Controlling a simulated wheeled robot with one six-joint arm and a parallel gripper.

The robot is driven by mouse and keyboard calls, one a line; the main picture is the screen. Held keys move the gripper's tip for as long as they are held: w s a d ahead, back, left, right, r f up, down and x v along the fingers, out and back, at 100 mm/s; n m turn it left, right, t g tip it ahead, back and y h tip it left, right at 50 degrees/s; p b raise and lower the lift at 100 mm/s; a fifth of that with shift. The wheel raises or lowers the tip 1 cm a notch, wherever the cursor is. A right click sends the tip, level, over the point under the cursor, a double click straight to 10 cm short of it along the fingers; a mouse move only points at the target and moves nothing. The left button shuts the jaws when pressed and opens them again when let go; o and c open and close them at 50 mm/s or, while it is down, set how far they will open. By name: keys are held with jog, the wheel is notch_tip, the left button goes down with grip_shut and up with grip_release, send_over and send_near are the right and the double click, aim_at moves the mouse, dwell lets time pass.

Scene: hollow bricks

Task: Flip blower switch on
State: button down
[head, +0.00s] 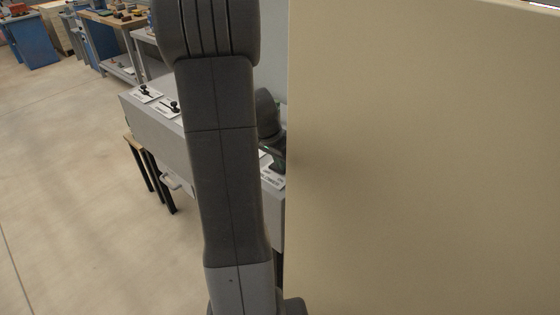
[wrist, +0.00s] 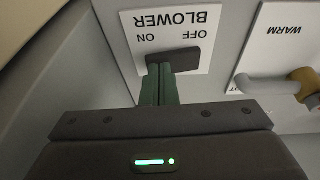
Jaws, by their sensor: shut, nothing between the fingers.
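In the wrist view the white BLOWER plate (wrist: 195,22) shows upside down, with ON at the left and OFF at the right. Its dark switch (wrist: 184,58) sits below the labels in the picture, slanted up toward OFF. My gripper (wrist: 158,70) is shut and empty, its green fingertips at the switch's left end, beneath ON. I cannot tell whether they touch it. In the head view my arm hides most of the control box, and the switch cannot be made out.
A WARM plate (wrist: 286,42) with a grey handle (wrist: 268,86) is just right of the gripper. In the head view, a large beige panel (head: 425,160) fills the right side. The grey control box (head: 155,125) carries other small levers. Open floor (head: 80,190) lies left.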

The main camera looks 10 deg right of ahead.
jog(key=shift+f, duration=0.1)
jog(key=shift+s+d+f+t+y+b, duration=0.2)
jog(key=shift+f+t+y+b, duration=0.25)
jog(key=shift+b, duration=0.55)
jog(key=shift+r+p, duration=0.25)
jog(key=shift+p, duration=0.05)
jog(key=shift+a, duration=0.1)
jog(key=shift+w, duration=0.1)
jog(key=shift+w+a+r, duration=0.15)
jog(key=shift+w+a, duration=0.3)
jog(key=shift+w, duration=0.1)
